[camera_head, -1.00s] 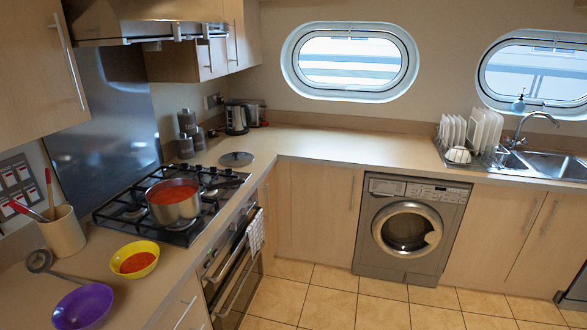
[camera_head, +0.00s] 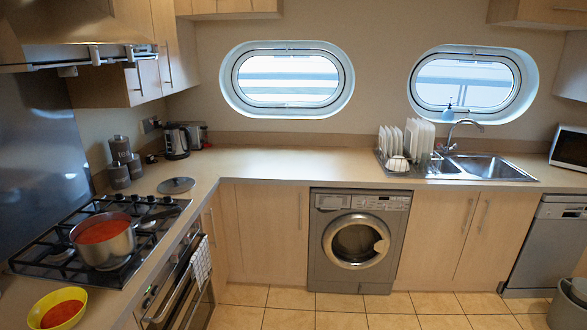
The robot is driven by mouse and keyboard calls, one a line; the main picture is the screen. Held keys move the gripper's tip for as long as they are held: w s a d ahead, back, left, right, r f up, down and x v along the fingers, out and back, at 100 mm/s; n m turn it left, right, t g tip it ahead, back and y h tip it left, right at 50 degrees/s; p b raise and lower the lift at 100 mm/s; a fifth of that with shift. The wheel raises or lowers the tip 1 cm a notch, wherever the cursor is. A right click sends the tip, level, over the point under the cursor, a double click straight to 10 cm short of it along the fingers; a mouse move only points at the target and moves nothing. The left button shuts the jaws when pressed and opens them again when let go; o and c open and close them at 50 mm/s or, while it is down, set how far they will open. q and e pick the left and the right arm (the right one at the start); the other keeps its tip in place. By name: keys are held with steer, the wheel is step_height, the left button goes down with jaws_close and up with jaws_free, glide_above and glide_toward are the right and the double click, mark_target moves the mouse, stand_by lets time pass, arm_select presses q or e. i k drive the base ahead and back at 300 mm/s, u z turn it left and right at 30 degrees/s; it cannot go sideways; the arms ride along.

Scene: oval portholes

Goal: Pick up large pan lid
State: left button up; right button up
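The pan lid (camera_head: 176,185) is a dark round disc with a small knob. It lies flat on the counter just beyond the hob, near the inner corner. A steel pan (camera_head: 104,241) with red sauce stands uncovered on the front part of the hob, its handle pointing right towards the back. Neither of my grippers shows in the head view.
The black gas hob (camera_head: 56,255) is left of the counter edge. A yellow bowl (camera_head: 58,309) of red sauce sits at the lower left. Canisters (camera_head: 122,160) and a kettle (camera_head: 176,141) stand behind the lid. The tiled floor (camera_head: 300,306) in front of the washing machine (camera_head: 357,243) is clear.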

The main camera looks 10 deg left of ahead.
mark_target(175, 185)
steer(key=z, duration=0.1)
steer(key=i, duration=2)
steer(key=u, duration=0.45)
steer(key=i, duration=1.75)
steer(key=u, duration=2.1)
steer(key=i, duration=0.9)
steer(key=u, duration=0.7)
